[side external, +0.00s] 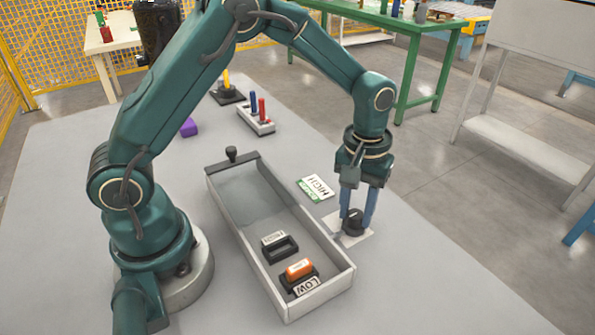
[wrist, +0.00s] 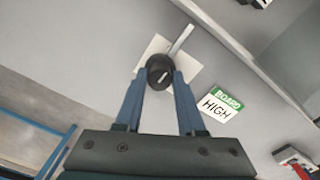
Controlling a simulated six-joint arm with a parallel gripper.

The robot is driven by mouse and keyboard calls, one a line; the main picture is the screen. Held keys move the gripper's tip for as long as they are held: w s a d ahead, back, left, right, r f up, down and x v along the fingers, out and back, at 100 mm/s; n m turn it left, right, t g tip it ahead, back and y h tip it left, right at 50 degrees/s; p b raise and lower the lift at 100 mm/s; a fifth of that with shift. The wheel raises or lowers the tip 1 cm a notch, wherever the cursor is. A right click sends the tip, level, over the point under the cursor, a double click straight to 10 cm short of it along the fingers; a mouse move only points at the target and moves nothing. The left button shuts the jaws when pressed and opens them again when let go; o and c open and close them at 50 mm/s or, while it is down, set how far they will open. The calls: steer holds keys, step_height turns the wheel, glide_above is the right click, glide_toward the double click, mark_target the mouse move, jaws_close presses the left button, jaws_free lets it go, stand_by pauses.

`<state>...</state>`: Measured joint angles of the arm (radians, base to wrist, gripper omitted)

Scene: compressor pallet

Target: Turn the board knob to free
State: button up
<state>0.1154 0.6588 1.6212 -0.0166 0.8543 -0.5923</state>
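The board knob (side external: 353,222) is a dark round knob on a pale square plate (side external: 360,238) at the right of the tray. In the wrist view the knob (wrist: 160,72) has a short white mark slanting to the upper right. My gripper (side external: 358,215) points down, with one blue finger on each side of the knob. In the wrist view the fingertips (wrist: 161,74) flank it closely. I cannot tell whether both fingers press on it.
A card reading BOARD and HIGH (side external: 317,188) lies beside the plate. A red-and-blue peg rack (side external: 256,122) stands behind. The table's right front is clear.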

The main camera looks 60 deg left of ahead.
mark_target(355, 213)
steer(key=o, duration=0.3)
steer(key=shift+r, duration=2.6)
steer(key=shift+a, duration=0.1)
